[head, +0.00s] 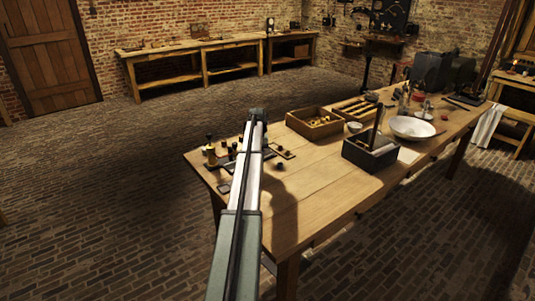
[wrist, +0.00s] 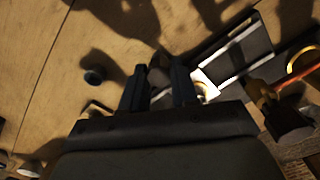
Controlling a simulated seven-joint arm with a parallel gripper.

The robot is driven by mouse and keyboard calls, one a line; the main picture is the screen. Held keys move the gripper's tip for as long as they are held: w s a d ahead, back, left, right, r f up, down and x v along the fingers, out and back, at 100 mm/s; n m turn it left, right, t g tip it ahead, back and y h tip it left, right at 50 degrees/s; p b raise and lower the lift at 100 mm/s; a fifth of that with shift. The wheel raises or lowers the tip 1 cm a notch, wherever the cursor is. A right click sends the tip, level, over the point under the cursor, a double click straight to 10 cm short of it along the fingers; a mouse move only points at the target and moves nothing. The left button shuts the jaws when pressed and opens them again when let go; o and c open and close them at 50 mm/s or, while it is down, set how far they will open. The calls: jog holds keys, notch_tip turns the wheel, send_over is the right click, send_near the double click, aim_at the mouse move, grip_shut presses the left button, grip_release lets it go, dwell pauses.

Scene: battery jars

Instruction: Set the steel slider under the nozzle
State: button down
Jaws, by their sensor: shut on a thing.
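My gripper (wrist: 158,88) is low over the table's left end in the wrist view. Its two dark fingers are shut on a small dark block (wrist: 158,70), which appears to be the steel slider, though shadow hides its detail. Just right of the fingers lie a bright metal piece (wrist: 207,86) and a dark framed plate (wrist: 238,45). A brass-and-dark fitting (wrist: 264,92) with a reddish rod (wrist: 297,68) stands further right. I cannot tell which part is the nozzle. In the head view my arm hides the fingers and the held piece.
A small dark round piece (wrist: 95,76) lies left of the fingers. On the wooden table (head: 310,195), brass parts (head: 211,156) stand left of my arm. A wooden box (head: 314,123), a dark box (head: 370,155) and a white bowl (head: 412,128) stand to the right. The front middle is clear.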

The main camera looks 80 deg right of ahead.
jog(key=w+a, duration=0.5)
jog(key=shift+w+a, duration=0.15)
jog(key=c, duration=0.9)
grip_release()
jog(key=shift+o, duration=0.3)
jog(key=shift+r, duration=0.15)
jog(key=shift+r, duration=0.25)
notch_tip(320, 180, up, 13)
